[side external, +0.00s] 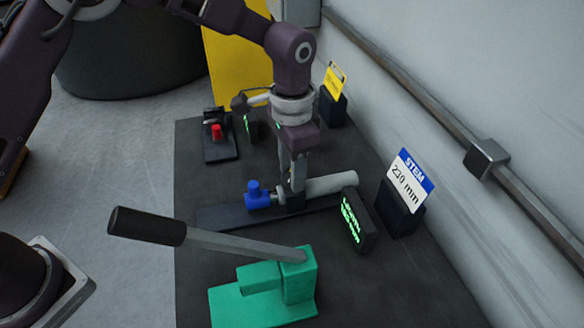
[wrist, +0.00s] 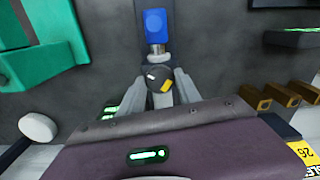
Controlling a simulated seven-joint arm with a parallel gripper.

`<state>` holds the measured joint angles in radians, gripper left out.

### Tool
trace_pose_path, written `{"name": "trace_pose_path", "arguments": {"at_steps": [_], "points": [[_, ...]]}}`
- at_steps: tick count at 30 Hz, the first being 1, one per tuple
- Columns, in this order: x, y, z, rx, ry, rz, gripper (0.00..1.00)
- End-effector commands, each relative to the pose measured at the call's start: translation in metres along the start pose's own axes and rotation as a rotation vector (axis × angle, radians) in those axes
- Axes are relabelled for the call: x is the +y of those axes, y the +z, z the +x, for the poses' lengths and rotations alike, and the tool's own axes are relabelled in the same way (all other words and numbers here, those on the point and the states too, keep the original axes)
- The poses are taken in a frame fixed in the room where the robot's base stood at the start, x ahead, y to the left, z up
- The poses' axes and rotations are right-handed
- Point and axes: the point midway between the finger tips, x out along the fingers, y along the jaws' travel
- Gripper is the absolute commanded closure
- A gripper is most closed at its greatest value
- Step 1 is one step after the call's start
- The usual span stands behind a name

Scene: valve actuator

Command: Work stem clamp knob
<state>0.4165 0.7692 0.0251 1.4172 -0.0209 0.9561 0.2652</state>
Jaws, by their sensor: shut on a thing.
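The stem clamp knob (wrist: 158,76) is a small dark round knob with a white mark and a yellow mark. In the wrist view it sits between the fingertips of my gripper (wrist: 162,88), which is shut on it. In the side view my gripper (side external: 296,185) points straight down at the clamp on the dark rail base (side external: 225,214), and its fingers hide the knob. A pale grey cylinder (side external: 333,184) lies to the right of the clamp. A blue fitting (side external: 258,196) is to the left, and it also shows in the wrist view (wrist: 155,24).
A green press (side external: 298,282) with a long black-handled lever (side external: 145,226) stands in front. A green-lit length display (side external: 355,222) and a "STEM 230 mm" sign (side external: 410,180) stand at right. A red-button fixture (side external: 217,132) is behind left. A wall rail runs along the right.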

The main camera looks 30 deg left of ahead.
Motion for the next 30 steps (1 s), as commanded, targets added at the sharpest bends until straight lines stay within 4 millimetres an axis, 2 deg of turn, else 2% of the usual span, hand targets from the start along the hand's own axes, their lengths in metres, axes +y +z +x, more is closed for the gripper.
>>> {"name": "trace_pose_path", "arguments": {"at_steps": [15,30], "points": [[0.0000,-0.0006,-0.0015,0.003,0.000,-0.406,1.00],[0.0002,-0.0009,-0.0016,0.004,0.001,-0.545,1.00]]}}
